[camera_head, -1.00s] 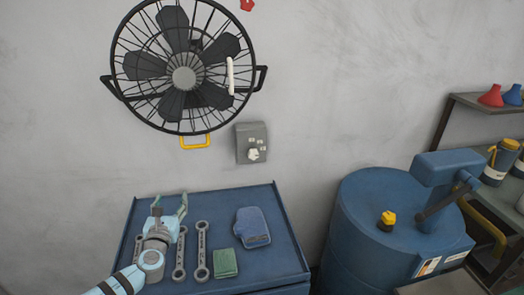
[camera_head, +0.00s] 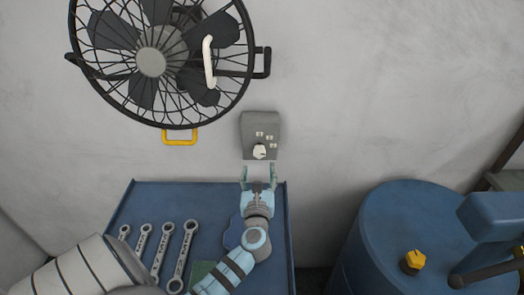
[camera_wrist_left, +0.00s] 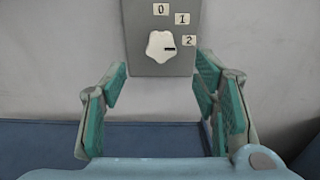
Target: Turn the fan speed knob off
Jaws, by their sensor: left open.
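The fan speed knob (camera_head: 260,151) is white and sits on a grey control box (camera_head: 260,122) on the wall, below and right of the black caged fan (camera_head: 151,62). In the left wrist view the knob (camera_wrist_left: 161,46) has a dark mark on its right side, pointing roughly toward the label 2 (camera_wrist_left: 189,41); labels 0 and 1 are above. My left gripper (camera_head: 260,173) is open and empty, just below the knob and apart from it. In the wrist view its green-padded fingers stand left and right, with the knob above the gap. My right gripper is not in view.
A blue barrel (camera_head: 400,210) stands at right. The wall around the box is clear.

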